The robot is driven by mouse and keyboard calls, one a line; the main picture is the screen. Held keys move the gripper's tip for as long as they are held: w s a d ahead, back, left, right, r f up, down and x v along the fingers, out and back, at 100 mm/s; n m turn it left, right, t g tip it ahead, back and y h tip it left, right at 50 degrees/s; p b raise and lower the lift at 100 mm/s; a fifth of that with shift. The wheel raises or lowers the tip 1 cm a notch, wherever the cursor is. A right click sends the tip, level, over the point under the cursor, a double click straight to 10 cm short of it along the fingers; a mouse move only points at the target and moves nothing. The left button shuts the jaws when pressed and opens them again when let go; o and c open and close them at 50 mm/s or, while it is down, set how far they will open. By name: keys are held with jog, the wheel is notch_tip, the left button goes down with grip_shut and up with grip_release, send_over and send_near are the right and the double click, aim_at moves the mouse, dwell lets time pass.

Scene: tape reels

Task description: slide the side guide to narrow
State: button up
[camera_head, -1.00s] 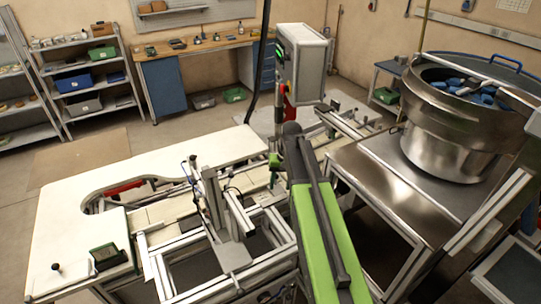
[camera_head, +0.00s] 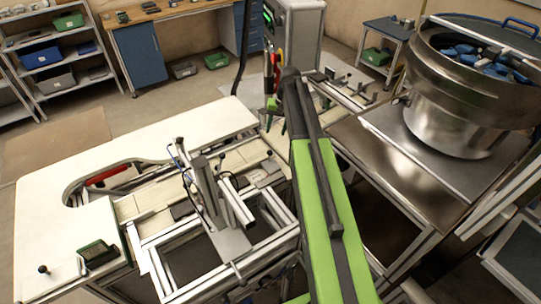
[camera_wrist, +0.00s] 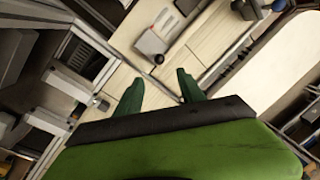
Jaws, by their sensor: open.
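My gripper (camera_wrist: 160,90) shows in the wrist view with two dark green fingers spread apart and nothing between them. It hangs above the pale conveyor bed (camera_wrist: 205,40). In the head view my gripper (camera_head: 277,116) is at the far right end of the bench machine, beside the metal rails. A slim metal rail (camera_wrist: 228,62) runs along the bed, right of the fingers. A grey block (camera_wrist: 150,43) with a dark knob (camera_wrist: 158,59) sits on the bed ahead of the fingers. I cannot tell for certain which of these parts is the side guide.
A metal bowl feeder (camera_head: 455,110) with blue parts stands at right. A grey control box (camera_head: 297,45) stands behind my gripper. An upright bracket (camera_head: 207,190) rises from the machine frame. The white tabletop (camera_head: 45,215) at left is mostly clear.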

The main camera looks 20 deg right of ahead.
aim_at(270, 151)
jog(key=f+b, duration=0.3)
jog(key=f, duration=0.1)
jog(key=a+f+b, duration=0.1)
jog(key=f+b, duration=0.3)
jog(key=a+f+b, duration=0.1)
jog(key=f+b, duration=0.3)
jog(key=shift+w+f, duration=0.35)
jog(key=shift+a+r, duration=0.1)
grip_shut()
dwell(0.5)
